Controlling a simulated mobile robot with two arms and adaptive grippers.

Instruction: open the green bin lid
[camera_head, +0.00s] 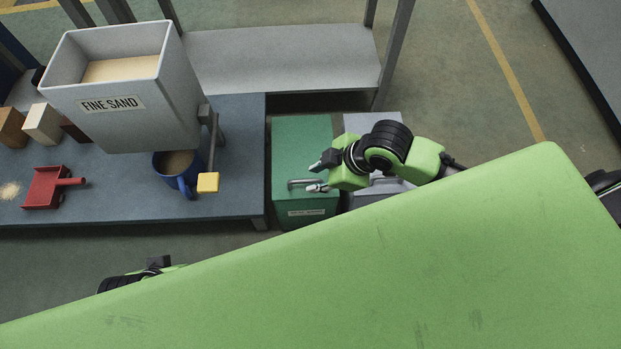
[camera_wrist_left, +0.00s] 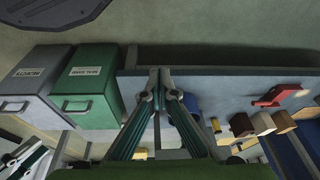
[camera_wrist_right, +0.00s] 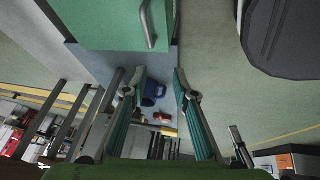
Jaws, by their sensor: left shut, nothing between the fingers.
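The green bin (camera_head: 303,140) stands right of the blue-grey bench, its lid looking shut. A metal bar handle (camera_head: 303,183) sits on it above a white label. My right gripper (camera_head: 317,176) is open beside the handle's right end; I cannot tell whether it touches. In the right wrist view the green bin (camera_wrist_right: 105,22) is at the top, and its handle (camera_wrist_right: 147,24) lies beyond the open fingertips (camera_wrist_right: 160,78), apart from them. My left gripper (camera_wrist_left: 158,76) is shut and empty, away from the green bin (camera_wrist_left: 88,82); in the head view it is mostly hidden.
A grey bin (camera_wrist_left: 32,85) stands close beside the green one. The bench (camera_head: 235,130) carries a sand hopper (camera_head: 150,118), a blue mug (camera_head: 185,182), a red scoop (camera_head: 45,188) and blocks (camera_head: 42,124). Floor (camera_head: 455,70) is clear at the back right.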

